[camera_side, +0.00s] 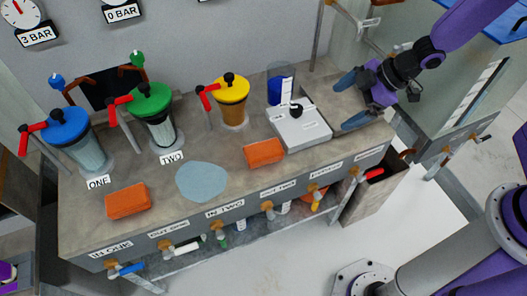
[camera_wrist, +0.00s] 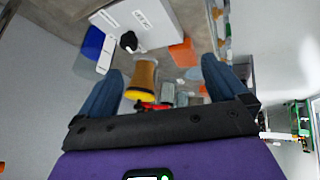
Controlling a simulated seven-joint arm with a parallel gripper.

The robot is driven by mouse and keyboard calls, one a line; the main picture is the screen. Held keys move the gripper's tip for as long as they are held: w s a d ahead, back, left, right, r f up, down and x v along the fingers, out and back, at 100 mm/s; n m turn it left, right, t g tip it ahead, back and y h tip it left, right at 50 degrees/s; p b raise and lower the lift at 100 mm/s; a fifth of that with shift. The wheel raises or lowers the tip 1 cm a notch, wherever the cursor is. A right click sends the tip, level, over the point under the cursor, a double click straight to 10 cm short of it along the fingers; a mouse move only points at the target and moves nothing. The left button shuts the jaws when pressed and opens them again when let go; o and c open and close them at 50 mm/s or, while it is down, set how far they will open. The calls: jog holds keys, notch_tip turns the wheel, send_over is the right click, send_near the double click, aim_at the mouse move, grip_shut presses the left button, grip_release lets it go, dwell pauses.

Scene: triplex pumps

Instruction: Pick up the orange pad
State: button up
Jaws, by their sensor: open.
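Two orange pads lie on the bench top in the side view. One orange pad (camera_side: 264,152) is right of centre, against the front left side of a grey-white box. The other orange pad (camera_side: 128,201) is at the front left, near the label ONE. My gripper (camera_side: 348,101) is open and empty over the right end of the bench, right of the box and apart from both pads. In the wrist view an orange pad (camera_wrist: 182,53) shows ahead between the blue fingers of my gripper (camera_wrist: 163,66). A second pad is hard to make out there.
The grey-white box (camera_side: 302,127) stands between my gripper and the nearer pad. A blue beaker (camera_side: 280,84) is behind it. Yellow (camera_side: 232,100), green (camera_side: 155,112) and blue-topped (camera_side: 77,138) vessels with red handles line the back. A flat blue-grey patch (camera_side: 202,181) lies between the pads.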

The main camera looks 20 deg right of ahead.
notch_tip(320, 180, down, 4)
jog(key=w+a+g+y, duration=0.1)
jog(key=w+a+y, duration=0.1)
jog(key=y, duration=0.1)
jog(key=g+y, duration=0.1)
jog(key=y, duration=0.2)
send_near(265, 149)
jog(key=shift+w+a+f+n, duration=0.15)
jog(key=shift+a+f+n, duration=0.25)
jog(key=shift+a+f, duration=0.65)
jog(key=shift+r+x, duration=0.15)
jog(key=shift+x, duration=1.35)
jog(key=shift+r+x, duration=0.2)
jog(key=shift+x, duration=1.3)
jog(key=shift+w+a, duration=0.1)
jog(key=shift+a, duration=0.05)
jog(key=c, duration=1.1)
